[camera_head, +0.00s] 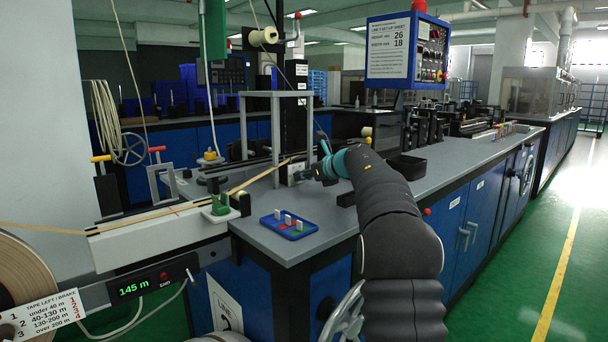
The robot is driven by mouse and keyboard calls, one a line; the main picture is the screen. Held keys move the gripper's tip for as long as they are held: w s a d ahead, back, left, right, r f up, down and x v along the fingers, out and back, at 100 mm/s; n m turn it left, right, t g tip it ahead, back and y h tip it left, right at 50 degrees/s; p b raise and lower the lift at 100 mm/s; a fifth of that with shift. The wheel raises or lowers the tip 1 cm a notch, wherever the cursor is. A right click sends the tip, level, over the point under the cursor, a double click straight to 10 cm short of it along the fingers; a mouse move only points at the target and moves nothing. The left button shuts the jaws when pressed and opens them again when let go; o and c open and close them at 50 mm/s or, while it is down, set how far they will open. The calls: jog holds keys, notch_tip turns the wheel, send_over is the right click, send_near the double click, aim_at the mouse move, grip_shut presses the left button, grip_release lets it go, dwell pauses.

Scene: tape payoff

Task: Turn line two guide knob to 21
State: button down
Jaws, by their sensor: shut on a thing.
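My arm reaches from the lower right over the grey bench (335,218). My gripper (302,174) is small in the view, beside a pale block at the foot of a grey frame. It is shut on a small dark part there, which appears to be the guide knob. The fingers and wrist hide most of it. I cannot read any scale or number at the knob. A set-up sheet (389,48) on the blue panel shows the numbers 26 and 18.
A blue tray (303,234) with small coloured and white pieces lies on the bench. The tape (262,174) runs slantwise past a green clamp (220,204). A grey frame (275,96) stands close to my gripper. A black bin (407,166) sits right of my arm.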

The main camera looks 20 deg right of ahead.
jog(key=m+y, duration=0.1)
jog(key=m, duration=0.1)
jog(key=m+y, duration=0.1)
jog(key=m, duration=0.1)
jog(key=shift+d+f+g+y, duration=0.1)
jog(key=shift+d+g+y, duration=0.15)
jog(key=shift+g+y, duration=0.05)
jog(key=m+y, duration=0.2)
jog(key=m, duration=0.2)
jog(key=shift+w+d+m+y, duration=0.1)
jog(key=shift+m+y, duration=0.2)
jog(key=shift+y, duration=0.1)
dwell(0.3)
jog(key=c, duration=1.2)
grip_release()
jog(key=shift+c, duration=0.2)
